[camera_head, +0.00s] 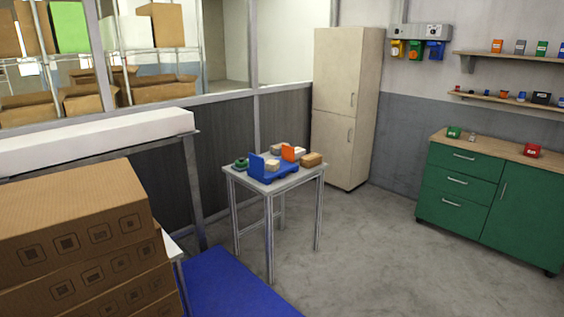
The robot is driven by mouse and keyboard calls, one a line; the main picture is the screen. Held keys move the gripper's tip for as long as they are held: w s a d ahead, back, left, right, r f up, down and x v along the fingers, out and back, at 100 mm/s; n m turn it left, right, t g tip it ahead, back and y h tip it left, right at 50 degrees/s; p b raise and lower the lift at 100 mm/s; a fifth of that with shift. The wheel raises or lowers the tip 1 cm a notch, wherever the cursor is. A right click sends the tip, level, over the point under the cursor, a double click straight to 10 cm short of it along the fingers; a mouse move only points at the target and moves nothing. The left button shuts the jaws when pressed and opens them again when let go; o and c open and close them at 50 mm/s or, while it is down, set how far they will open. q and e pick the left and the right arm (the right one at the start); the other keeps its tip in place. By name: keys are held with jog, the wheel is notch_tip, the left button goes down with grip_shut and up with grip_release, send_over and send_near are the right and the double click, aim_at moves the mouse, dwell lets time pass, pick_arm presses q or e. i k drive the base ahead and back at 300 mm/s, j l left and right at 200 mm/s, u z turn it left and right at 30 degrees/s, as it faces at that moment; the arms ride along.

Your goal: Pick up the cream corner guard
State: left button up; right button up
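A small grey table (236,178) stands in the middle of the room, some distance away. A cream piece (272,166) sits on it among a blue bracket-like part (257,166) and other items. A second pale piece (299,151) lies farther back on the table, behind an orange part (289,153). At this size I cannot tell which pale piece is the cream corner guard. Neither of my grippers is in view.
A brown block (311,160) and a green round item (241,164) also lie on the table. Stacked cardboard boxes (75,220) and a blue mat (230,288) are at the left front. A green cabinet (463,193) stands right. Open concrete floor (370,250) lies between.

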aim_at(273, 166)
jog(key=i+l, duration=0.1)
jog(key=l, duration=0.35)
jog(key=i+l+u, duration=0.1)
jog(key=l, duration=0.35)
jog(key=i+l, duration=0.15)
jog(key=l, duration=0.3)
jog(key=l+u, duration=0.1)
jog(key=l, duration=0.3)
jog(key=i+l, duration=0.15)
jog(key=l, duration=0.25)
jog(key=i+l+u, duration=0.1)
jog(key=l, duration=0.3)
jog(key=i+l, duration=0.2)
jog(key=l, duration=0.25)
jog(key=i+l, duration=0.1)
jog(key=l, duration=0.3)
jog(key=i+l+u, duration=0.2)
jog(key=i+l, duration=0.3)
jog(key=i, duration=0.5)
jog(key=i+l+u, duration=0.15)
jog(key=i+l, duration=0.55)
jog(key=i, duration=0.3)
jog(key=i+l+u, duration=0.2)
jog(key=i+l, duration=0.6)
jog(key=i+j, duration=0.2)
jog(key=i, duration=0.3)
jog(key=i+j+u, duration=0.15)
jog(key=i, duration=0.35)
jog(key=i+j, duration=0.2)
